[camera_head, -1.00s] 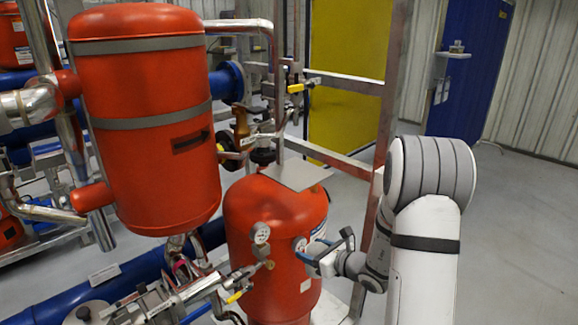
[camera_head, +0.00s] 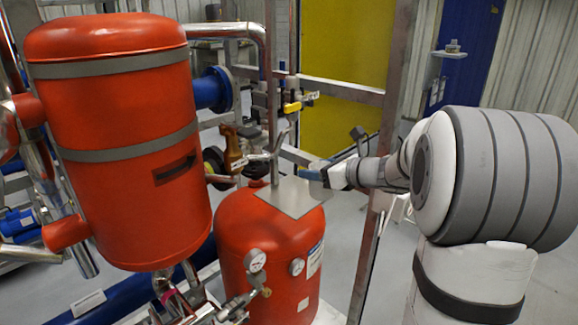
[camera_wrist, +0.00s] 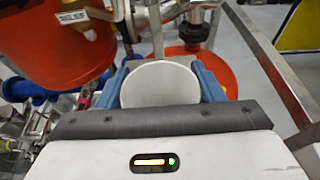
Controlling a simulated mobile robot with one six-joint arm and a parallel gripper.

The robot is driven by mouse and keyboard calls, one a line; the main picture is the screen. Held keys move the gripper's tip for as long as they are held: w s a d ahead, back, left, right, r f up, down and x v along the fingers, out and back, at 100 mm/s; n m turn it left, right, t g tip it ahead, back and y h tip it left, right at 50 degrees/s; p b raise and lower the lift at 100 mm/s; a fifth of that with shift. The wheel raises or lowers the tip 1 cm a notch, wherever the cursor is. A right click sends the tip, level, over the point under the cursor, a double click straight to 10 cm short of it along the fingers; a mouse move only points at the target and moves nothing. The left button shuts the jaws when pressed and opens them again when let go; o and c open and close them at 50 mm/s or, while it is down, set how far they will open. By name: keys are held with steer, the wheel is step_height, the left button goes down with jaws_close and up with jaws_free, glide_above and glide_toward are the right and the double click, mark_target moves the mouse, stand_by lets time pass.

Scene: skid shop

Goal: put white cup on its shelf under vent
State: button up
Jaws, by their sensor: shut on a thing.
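The white cup (camera_wrist: 160,84) sits between the blue fingers of my gripper (camera_wrist: 160,72) in the wrist view, and the gripper is shut on it. In the head view my gripper (camera_head: 312,175) is beside the right edge of a flat grey plate (camera_head: 292,198), slightly above it; the cup is not clearly seen there. The plate is a small bare shelf above the lower red tank (camera_head: 262,240). A bent metal pipe end (camera_head: 281,142), possibly the vent, stands just above the plate's back.
A large red tank (camera_head: 115,150) hangs at the left. Gauges (camera_head: 255,261) are on the lower tank's front. A metal frame post (camera_head: 366,260) stands close to my arm. A small shelf (camera_head: 452,54) is on the blue door at the back right.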

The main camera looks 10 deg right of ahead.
steer(key=w+a+p, duration=0.1)
steer(key=w+a, duration=0.1)
steer(key=w+a+p, duration=0.1)
steer(key=w+a, duration=0.1)
steer(key=w, duration=0.1)
steer(key=w+a, duration=0.2)
steer(key=w, duration=0.1)
steer(key=shift+w+a+p, duration=0.1)
steer(key=shift+w+p, duration=0.05)
steer(key=shift+p, duration=0.25)
step_height(320, 180, down, 4)
steer(key=shift+r+p, duration=0.25)
steer(key=shift+p, duration=0.3)
steer(key=shift+f, duration=0.2)
steer(key=o, duration=1)
steer(key=shift+r, duration=0.1)
